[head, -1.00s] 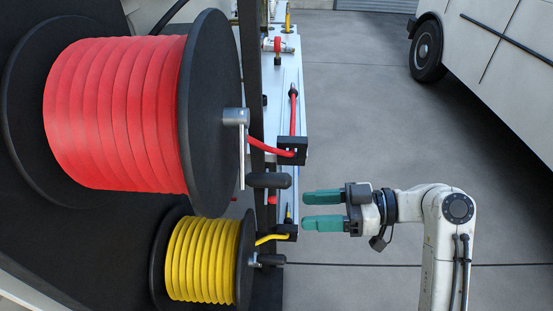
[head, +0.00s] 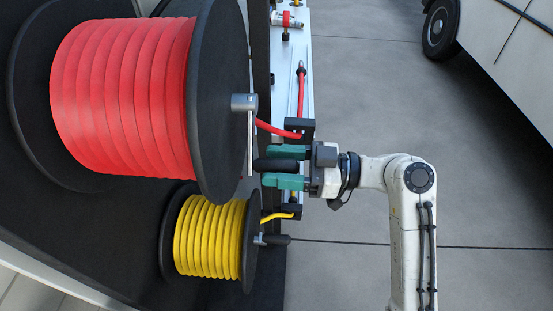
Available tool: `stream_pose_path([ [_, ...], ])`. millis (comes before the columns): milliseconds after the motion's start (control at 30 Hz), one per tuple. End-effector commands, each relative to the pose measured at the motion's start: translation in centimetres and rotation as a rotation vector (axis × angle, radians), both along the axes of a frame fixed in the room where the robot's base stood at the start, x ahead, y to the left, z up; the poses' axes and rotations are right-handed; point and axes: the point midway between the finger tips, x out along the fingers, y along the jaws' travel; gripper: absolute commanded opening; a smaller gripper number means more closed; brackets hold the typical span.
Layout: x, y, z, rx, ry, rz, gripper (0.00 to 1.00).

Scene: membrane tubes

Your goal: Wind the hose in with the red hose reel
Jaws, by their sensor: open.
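The red hose reel (head: 120,97) fills the upper left of the head view, wound with red hose between black flanges. A grey crank arm (head: 246,128) hangs from its hub and ends in a black handle (head: 274,165). My gripper (head: 290,167) is open, its two green fingers above and below that handle in the picture. I cannot tell whether they touch it. The free red hose (head: 280,131) runs from the reel through a black guide (head: 299,131) and along the white panel.
A smaller yellow hose reel (head: 212,238) with its own black crank handle (head: 277,239) sits just below. A white vehicle (head: 505,60) with a black wheel stands at the upper right. The grey floor (head: 370,90) between is clear.

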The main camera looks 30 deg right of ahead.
Motion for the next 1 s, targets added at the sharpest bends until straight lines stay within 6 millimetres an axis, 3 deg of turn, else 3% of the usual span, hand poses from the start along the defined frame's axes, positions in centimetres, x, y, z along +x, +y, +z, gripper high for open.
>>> stream_pose_path([
  [367, 0.42, 0.56, -0.02, -0.001, -0.001, 0.0, 0.58],
  [1000, 0.4, 0.54, -0.01, -0.001, -0.001, 0.0, 0.0],
])
